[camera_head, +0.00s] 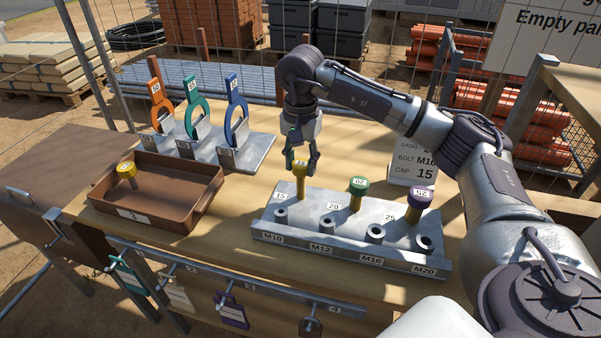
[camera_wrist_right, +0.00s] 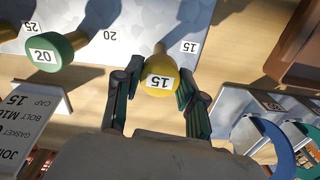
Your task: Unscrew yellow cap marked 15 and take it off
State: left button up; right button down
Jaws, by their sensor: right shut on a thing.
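The yellow cap marked 15 (camera_head: 300,170) tops the leftmost stem at the rear of the grey metal rack (camera_head: 350,252). In the right wrist view the cap (camera_wrist_right: 160,84) shows its label upside down. My right gripper (camera_head: 301,157) reaches down from above, with its fingers closed on opposite sides of this cap. The cap still sits on its upright stem, and I cannot tell whether its thread is loose. My left gripper is not in view.
A green cap marked 20 (camera_head: 357,183) and a purple cap marked 25 (camera_head: 422,194) stand to the right. A brown tray (camera_head: 185,218) at left holds another yellow-topped piece (camera_head: 127,169). Colored ring wrenches (camera_head: 196,105) stand behind. A job card (camera_head: 412,168) stands near my arm.

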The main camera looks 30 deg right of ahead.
aim_at(301, 163)
jog(key=shift+r+p, duration=1.1)
jog(key=shift+r, duration=0.75)
jog(key=c, duration=1.4)
grip_release()
grip_shut()
